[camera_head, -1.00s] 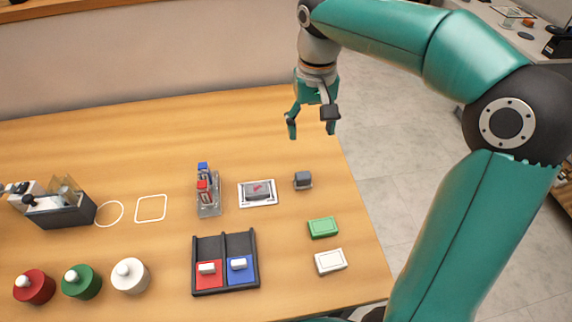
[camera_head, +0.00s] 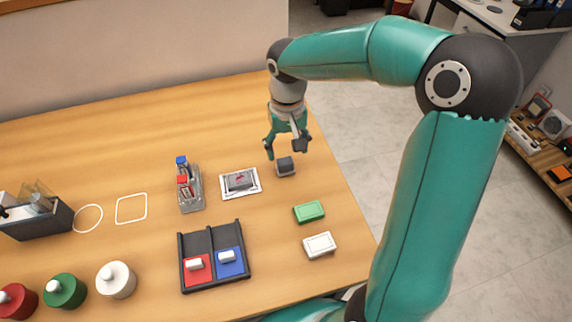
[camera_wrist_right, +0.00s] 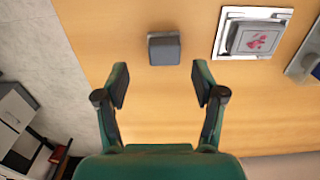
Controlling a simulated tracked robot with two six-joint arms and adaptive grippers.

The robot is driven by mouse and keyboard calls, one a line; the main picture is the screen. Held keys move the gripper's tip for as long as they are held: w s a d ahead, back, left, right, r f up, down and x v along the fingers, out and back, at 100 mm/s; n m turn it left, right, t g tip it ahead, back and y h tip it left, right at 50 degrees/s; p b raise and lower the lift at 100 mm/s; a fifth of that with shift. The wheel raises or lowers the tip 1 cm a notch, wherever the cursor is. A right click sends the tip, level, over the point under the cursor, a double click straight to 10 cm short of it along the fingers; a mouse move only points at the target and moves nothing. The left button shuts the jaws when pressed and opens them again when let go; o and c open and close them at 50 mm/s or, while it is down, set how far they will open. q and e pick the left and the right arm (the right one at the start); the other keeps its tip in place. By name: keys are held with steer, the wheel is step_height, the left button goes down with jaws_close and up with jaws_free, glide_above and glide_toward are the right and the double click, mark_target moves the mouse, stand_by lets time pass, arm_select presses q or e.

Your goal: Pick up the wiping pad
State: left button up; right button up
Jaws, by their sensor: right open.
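A small dark grey block (camera_head: 285,166), which looks like the wiping pad, lies on the wooden table right of a framed plate. My right gripper (camera_head: 287,151) is above and just behind it, pointing down, with its fingers apart and nothing between them. In the right wrist view the grey pad (camera_wrist_right: 164,48) lies ahead of the open fingertips (camera_wrist_right: 159,76), roughly in line with the gap between them. The fingers do not surround it in that view. My left gripper is not in view.
The framed plate (camera_head: 240,181) with a red mark lies left of the pad. A clear holder (camera_head: 190,188) with red and blue pieces stands farther left. Green (camera_head: 309,212) and white (camera_head: 319,245) boxes and a divided tray (camera_head: 184,279) lie nearer. The table's right edge is close.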

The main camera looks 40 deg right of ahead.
mark_target(285, 161)
steer(key=f, duration=0.4)
steer(key=shift+a+f, duration=0.3)
steer(key=shift+f, duration=0.1)
steer(key=c, duration=1.2)
steer(key=shift+r, duration=0.1)
step_height(285, 161, up, 10)
steer(key=shift+f, duration=0.1)
steer(key=o, duration=0.6)
steer(key=shift+c, duration=0.2)
steer(key=c, duration=0.5)
steer(key=shift+o, duration=0.2)
steer(key=shift+s, duration=0.1)
